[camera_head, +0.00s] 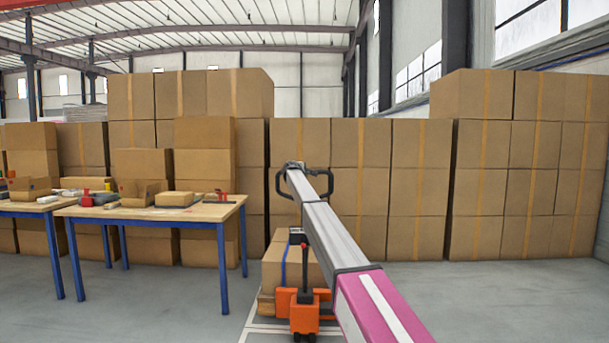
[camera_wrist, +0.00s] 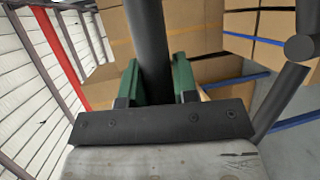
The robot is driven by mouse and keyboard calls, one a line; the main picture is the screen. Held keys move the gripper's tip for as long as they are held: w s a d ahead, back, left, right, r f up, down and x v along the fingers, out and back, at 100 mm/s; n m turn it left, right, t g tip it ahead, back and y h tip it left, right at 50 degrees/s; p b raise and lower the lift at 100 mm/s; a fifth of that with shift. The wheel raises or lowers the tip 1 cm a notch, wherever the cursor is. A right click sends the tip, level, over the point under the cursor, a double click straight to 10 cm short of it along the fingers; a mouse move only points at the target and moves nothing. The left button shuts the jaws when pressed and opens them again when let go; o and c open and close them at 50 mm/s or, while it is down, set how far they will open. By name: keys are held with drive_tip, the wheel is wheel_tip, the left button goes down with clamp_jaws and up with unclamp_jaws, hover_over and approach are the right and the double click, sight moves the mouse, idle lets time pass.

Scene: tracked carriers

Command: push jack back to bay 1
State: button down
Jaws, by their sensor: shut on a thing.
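The pallet jack (camera_head: 304,312) is orange with a dark upright tiller and stands on the floor near the bottom centre of the head view. Its black loop handle (camera_head: 280,184) is at the far end of my arm, which partly hides it and the tiller. In the wrist view, the green fingers of my gripper (camera_wrist: 157,76) are shut on a black handle bar (camera_wrist: 150,35). White floor lines (camera_head: 254,326) show beside the jack; no bay number is readable.
A blue-legged workbench (camera_head: 150,213) with small boxes and tools stands to the left. Tall stacks of cartons (camera_head: 360,160) form a wall behind, with more cartons (camera_head: 510,180) at right. Grey floor (camera_head: 500,300) is clear at the right front.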

drive_tip(key=shift+w+a, duration=0.1)
drive_tip(key=shift+w, duration=0.3)
drive_tip(key=c, duration=0.9)
unclamp_jaws()
drive_tip(key=shift+w, duration=0.15)
drive_tip(key=shift+s, duration=0.2)
drive_tip(key=shift+s+a+r, duration=0.1)
drive_tip(key=shift+s+a, duration=0.1)
drive_tip(key=shift+s, duration=0.4)
drive_tip(key=v, duration=0.9)
drive_tip(key=shift+s+a+r, duration=0.1)
drive_tip(key=shift+a, duration=0.05)
